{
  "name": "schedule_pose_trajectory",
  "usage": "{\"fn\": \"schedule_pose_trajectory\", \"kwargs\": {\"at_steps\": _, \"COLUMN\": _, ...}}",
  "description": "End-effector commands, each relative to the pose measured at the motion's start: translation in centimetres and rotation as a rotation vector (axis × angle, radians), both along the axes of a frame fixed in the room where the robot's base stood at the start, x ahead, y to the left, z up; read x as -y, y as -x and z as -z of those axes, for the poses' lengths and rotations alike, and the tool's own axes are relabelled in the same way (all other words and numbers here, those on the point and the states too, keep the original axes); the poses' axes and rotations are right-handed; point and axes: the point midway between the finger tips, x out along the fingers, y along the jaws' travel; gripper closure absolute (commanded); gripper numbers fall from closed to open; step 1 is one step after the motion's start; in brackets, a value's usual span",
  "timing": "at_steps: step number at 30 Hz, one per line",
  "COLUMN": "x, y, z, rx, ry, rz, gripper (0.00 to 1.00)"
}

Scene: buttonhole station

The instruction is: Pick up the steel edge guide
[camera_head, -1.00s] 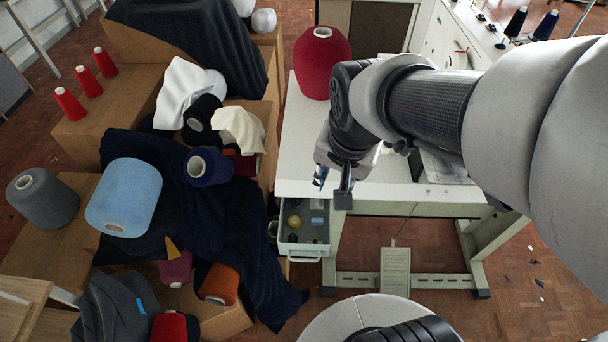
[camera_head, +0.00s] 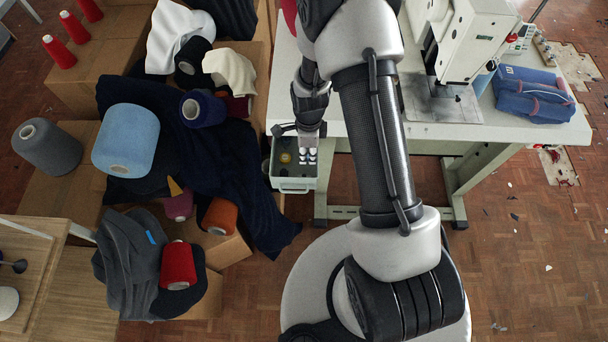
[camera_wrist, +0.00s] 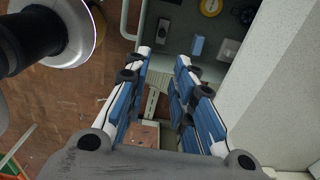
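My gripper (camera_wrist: 165,58) is open in the wrist view, its two blue-padded fingers apart with nothing between them. In the head view my gripper (camera_head: 307,153) points down over the open drawer (camera_head: 293,184) under the table. In the wrist view the fingertips show near the drawer's rim (camera_wrist: 190,71). A small grey metallic piece (camera_wrist: 229,50) lies in the drawer, beyond and to the right of the fingertips; it may be the steel edge guide, but I cannot tell for sure. My gripper partly hides the drawer in the head view.
Also in the drawer are a blue block (camera_wrist: 197,46), a yellow round item (camera_wrist: 210,6) and dark small pieces (camera_wrist: 246,14). The white table (camera_head: 375,130) stands above it, with a sewing machine (camera_head: 468,45) and folded denim (camera_head: 533,95). Boxes and yarn cones crowd the left.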

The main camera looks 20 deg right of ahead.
Motion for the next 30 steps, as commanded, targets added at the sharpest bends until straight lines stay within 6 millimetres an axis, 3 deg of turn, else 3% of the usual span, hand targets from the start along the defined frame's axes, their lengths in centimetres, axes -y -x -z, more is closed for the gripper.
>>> {"fn": "schedule_pose_trajectory", "kwargs": {"at_steps": 3, "x": 0.0, "y": 0.1, "z": 3.1, "rx": -0.004, "ry": 0.0, "rz": -0.001, "gripper": 0.77}}
{"fn": "schedule_pose_trajectory", "kwargs": {"at_steps": 12, "x": 0.0, "y": 0.1, "z": 9.1, "rx": -0.002, "ry": 0.0, "rz": -0.003, "gripper": 0.77}}
{"fn": "schedule_pose_trajectory", "kwargs": {"at_steps": 23, "x": 0.0, "y": 0.0, "z": 11.5, "rx": -0.002, "ry": 0.0, "rz": -0.004, "gripper": 0.77}}
{"fn": "schedule_pose_trajectory", "kwargs": {"at_steps": 30, "x": 0.1, "y": -0.1, "z": 15.2, "rx": -0.002, "ry": 0.0, "rz": -0.004, "gripper": 0.77}}
